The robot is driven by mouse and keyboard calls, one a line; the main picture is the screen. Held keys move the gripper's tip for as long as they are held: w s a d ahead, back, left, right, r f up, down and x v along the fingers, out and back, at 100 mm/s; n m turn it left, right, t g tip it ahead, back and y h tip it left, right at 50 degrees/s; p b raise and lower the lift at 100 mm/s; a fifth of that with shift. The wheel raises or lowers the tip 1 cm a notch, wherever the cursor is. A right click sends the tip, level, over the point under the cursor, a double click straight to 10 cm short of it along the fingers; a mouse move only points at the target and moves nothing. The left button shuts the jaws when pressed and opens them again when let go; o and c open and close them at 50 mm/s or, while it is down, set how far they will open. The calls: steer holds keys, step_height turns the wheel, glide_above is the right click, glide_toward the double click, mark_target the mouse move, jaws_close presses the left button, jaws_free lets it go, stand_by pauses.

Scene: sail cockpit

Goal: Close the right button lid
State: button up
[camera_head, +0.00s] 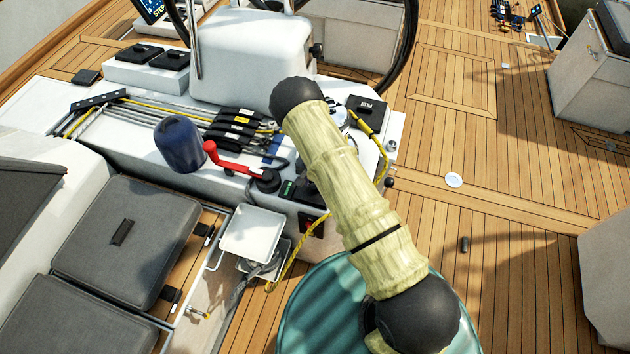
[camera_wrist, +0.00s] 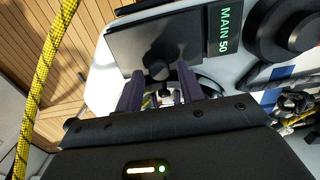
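In the wrist view, a flat dark grey panel (camera_wrist: 150,42), which looks like a button lid, lies on the white console just beyond my fingertips. A "MAIN 50" label (camera_wrist: 222,30) is beside it on the right. I cannot tell how far the panel is tilted. My gripper (camera_wrist: 160,82) has its two purple fingers apart, with no object held between them. Small metallic and dark details show between the fingers. Whether a finger touches the panel is unclear. In the head view my arm hides the gripper and most of this part of the console.
A yellow rope (camera_head: 382,165) hangs beside my arm.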

steer(key=shift+o, duration=0.2)
steer(key=shift+r, duration=0.1)
step_height(320, 180, up, 17)
steer(key=b, duration=0.3)
steer(key=shift+b, duration=0.3)
steer(key=shift+r, duration=0.15)
stand_by(0.4)
steer(key=s+d+r+n+t, duration=0.1)
steer(key=s+d+r+n, duration=0.1)
steer(key=s+d+r, duration=0.3)
steer(key=s+d+r+n+t, duration=0.1)
steer(key=s+d+r, duration=0.4)
steer(key=s+r, duration=0.7)
steer(key=s+n, duration=0.1)
steer(key=s, duration=0.2)
steer(key=shift+d+t, duration=0.3)
steer(key=shift+d, duration=0.1)
